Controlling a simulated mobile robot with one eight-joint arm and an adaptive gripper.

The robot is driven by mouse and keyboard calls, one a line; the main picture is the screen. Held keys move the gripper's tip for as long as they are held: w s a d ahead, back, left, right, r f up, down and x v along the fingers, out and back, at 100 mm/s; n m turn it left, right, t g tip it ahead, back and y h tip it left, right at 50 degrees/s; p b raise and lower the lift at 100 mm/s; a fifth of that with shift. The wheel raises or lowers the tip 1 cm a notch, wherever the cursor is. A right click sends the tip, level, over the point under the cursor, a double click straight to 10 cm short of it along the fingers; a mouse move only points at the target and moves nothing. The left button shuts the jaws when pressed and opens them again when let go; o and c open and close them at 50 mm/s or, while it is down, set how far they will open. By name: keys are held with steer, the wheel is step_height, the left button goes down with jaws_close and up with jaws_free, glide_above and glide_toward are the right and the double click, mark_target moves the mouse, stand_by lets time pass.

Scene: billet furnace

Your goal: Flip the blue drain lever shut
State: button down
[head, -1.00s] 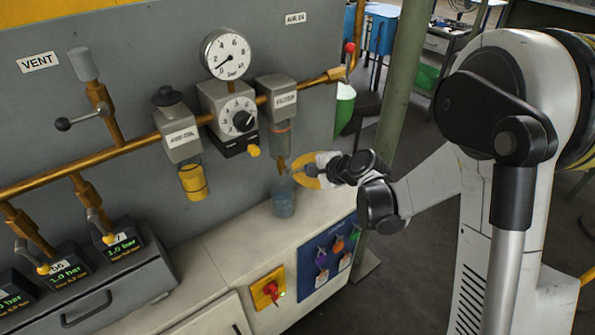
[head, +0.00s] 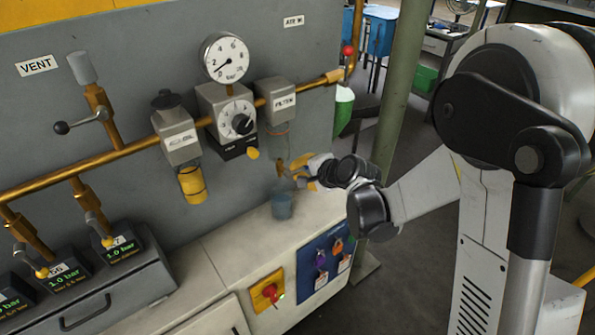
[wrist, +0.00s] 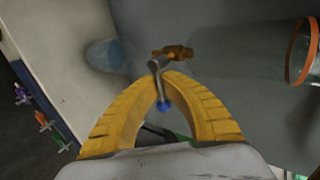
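The drain valve is a small brass fitting (wrist: 177,52) below the filter bowl. Its grey drain lever (wrist: 155,66) ends in a blue tip (wrist: 164,106), pointing toward my palm in the wrist view. My gripper's yellow ribbed fingers (wrist: 161,80) converge on the lever, with the lever between the fingertips and the blue tip in the gap behind them. In the head view my gripper (head: 291,172) is at the drain under the filter (head: 284,100). The lever is too small to make out there.
A translucent bluish cup (head: 282,204) stands on the pale bench ledge (head: 236,238) below the drain. The regulator (head: 238,122) and oiler (head: 179,138) are left of the filter. A green post (head: 394,110) stands close behind my wrist. A red switch (head: 269,291) and padlock panel (head: 325,258) are below.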

steer(key=c, duration=1.6)
jaws_free()
steer(key=shift+o, duration=0.2)
